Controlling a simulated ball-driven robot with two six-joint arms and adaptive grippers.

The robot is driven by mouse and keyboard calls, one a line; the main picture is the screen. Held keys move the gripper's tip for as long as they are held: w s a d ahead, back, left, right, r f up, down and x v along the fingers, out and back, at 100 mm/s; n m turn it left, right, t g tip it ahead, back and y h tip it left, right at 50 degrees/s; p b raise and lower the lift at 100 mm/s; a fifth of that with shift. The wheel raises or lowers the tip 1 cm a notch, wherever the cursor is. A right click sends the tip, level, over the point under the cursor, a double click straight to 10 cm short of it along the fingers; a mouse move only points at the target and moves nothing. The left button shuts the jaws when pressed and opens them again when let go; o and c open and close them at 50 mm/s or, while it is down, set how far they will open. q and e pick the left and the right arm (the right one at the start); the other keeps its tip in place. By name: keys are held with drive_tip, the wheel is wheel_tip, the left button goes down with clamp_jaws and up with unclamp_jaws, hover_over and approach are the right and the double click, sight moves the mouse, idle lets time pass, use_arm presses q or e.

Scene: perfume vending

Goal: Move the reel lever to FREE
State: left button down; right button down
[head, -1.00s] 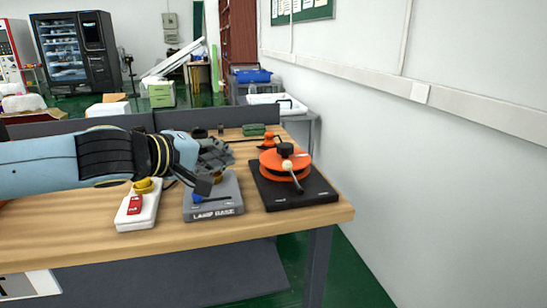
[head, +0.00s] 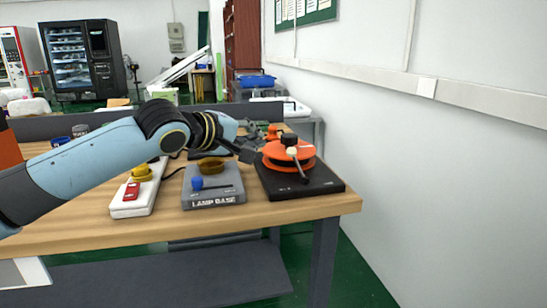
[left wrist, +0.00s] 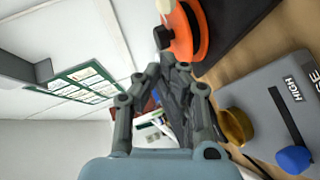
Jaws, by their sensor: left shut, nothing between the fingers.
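The orange reel (head: 274,151) with a black top knob sits on a black base plate (head: 322,183) at the table's right end. Its pale lever (head: 298,167) slants down toward the front right. The FREE mark cannot be read. My left gripper (head: 251,153) is shut and empty at the reel's left side, very close to it; I cannot tell whether it touches. In the left wrist view the shut fingers (left wrist: 170,66) point toward the reel's orange rim (left wrist: 182,38); the pale lever is not visible there. My right gripper is not in view.
The grey lamp base (head: 214,190) with a blue knob and brass socket stands left of the reel. A white switch box (head: 137,192) with a red switch stands farther left. Small orange and green items lie behind the reel. The front table strip is clear.

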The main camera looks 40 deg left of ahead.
sight(297, 165)
use_arm(q)
drive_tip(key=w+d, duration=0.1)
drive_tip(key=w+d+f, duration=0.2)
drive_tip(key=shift+w+b, duration=0.25)
drive_tip(key=shift+b, duration=0.1)
drive_tip(key=shift+r, duration=0.1)
